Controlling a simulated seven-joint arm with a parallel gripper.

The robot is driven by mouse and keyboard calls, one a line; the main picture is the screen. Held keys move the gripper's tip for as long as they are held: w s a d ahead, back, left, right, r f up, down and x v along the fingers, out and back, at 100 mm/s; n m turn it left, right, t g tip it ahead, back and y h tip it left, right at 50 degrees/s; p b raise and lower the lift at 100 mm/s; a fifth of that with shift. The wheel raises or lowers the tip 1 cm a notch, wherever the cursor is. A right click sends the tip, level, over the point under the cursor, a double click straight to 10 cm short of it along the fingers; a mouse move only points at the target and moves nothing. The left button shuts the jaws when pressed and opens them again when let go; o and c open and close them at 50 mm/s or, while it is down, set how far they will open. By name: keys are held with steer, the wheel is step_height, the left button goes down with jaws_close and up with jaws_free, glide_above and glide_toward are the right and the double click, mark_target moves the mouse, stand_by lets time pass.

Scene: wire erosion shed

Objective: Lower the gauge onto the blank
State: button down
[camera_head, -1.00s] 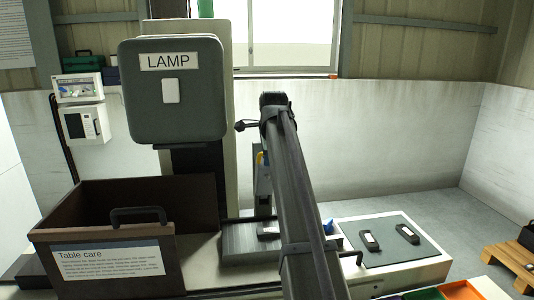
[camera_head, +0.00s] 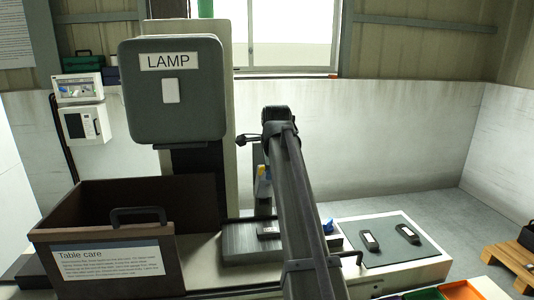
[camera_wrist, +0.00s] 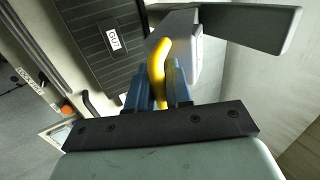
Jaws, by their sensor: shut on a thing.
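My gripper, with blue fingers (camera_wrist: 157,92), is shut on a yellow curved handle (camera_wrist: 160,58) in the wrist view. A pale grey block (camera_wrist: 186,38), seemingly the gauge's body, lies just beyond the fingers. In the head view the gauge (camera_head: 262,188) shows as a small pale and yellow shape left of my arm, above the dark grooved table plate (camera_head: 240,241). A small dark block (camera_head: 268,231) with a white label, likely the blank, lies on that plate. In the wrist view a label reading CUT (camera_wrist: 114,40) shows on a dark surface. Contact between gauge and blank cannot be told.
A brown bin (camera_head: 108,225) marked Table care stands left of the plate. The LAMP housing (camera_head: 173,115) hangs above behind it. At right, a dark pad (camera_head: 388,251) holds two dark labelled pieces. In the wrist view a grey bar (camera_wrist: 250,22) crosses at upper right.

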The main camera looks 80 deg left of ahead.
steer(key=shift+d+f, duration=1.5)
steer(key=shift+f, duration=1.45)
steer(key=shift+d+f, duration=1.45)
steer(key=shift+f, duration=1.55)
steer(key=shift+d+f, duration=1.5)
steer(key=shift+f, duration=1.45)
